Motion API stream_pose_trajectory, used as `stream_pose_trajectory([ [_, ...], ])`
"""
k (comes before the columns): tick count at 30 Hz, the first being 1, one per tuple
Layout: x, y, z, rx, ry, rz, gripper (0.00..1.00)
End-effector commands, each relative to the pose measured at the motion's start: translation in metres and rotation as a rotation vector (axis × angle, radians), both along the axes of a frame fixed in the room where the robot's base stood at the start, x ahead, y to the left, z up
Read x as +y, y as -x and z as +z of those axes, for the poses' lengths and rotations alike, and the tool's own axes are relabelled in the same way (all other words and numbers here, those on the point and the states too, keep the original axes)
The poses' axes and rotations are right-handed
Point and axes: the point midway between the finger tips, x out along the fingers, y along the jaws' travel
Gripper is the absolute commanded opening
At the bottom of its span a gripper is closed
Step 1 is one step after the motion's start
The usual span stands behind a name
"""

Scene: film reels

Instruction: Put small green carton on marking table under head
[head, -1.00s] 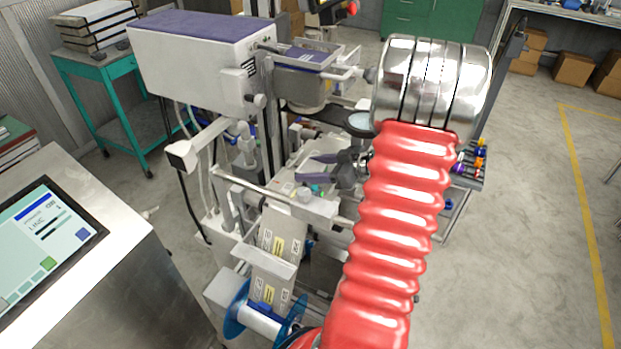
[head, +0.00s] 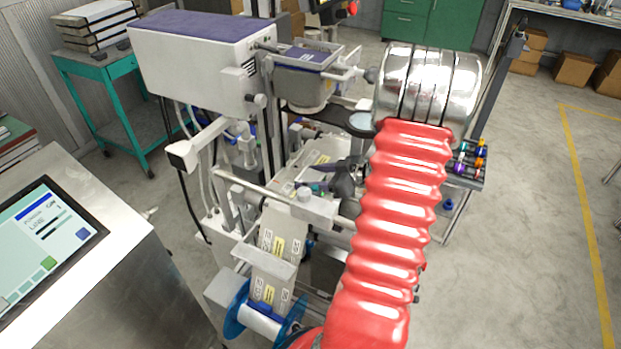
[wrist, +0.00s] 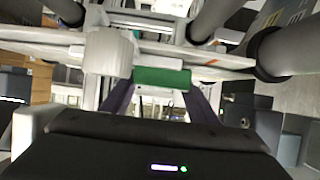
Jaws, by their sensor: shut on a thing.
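In the wrist view a small green carton (wrist: 161,77) lies crosswise between the purple fingers of my gripper (wrist: 160,100), which is shut on it. In the head view my gripper (head: 322,178) is low over the machine's middle, by a pale flat surface with a printed strip. The carton is too small and covered to make out surely there. The grey marking head (head: 305,88) with a purple top hangs behind and above my gripper. The marking table cannot be told apart surely from the strip path, and contact with the carton cannot be told.
A white bar with a clamp block (head: 305,203) crosses in front of my gripper. A blue reel (head: 262,318) and printed film (head: 275,250) are below it. A big white box (head: 195,62) stands at left, and a touchscreen (head: 45,240) at far left.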

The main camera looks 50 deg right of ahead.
Motion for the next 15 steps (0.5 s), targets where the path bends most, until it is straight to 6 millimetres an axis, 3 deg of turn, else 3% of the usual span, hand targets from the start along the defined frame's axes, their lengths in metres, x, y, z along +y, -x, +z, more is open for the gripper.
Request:
stream_pose_trajectory([
  [7, -0.0001, 0.0001, -0.0049, 0.000, -0.002, -0.001, 0.31],
  [8, -0.0002, 0.0002, -0.0048, 0.001, -0.001, 0.000, 0.56],
  [15, 0.0015, 0.0007, -0.0062, 0.004, -0.002, 0.002, 0.73],
])
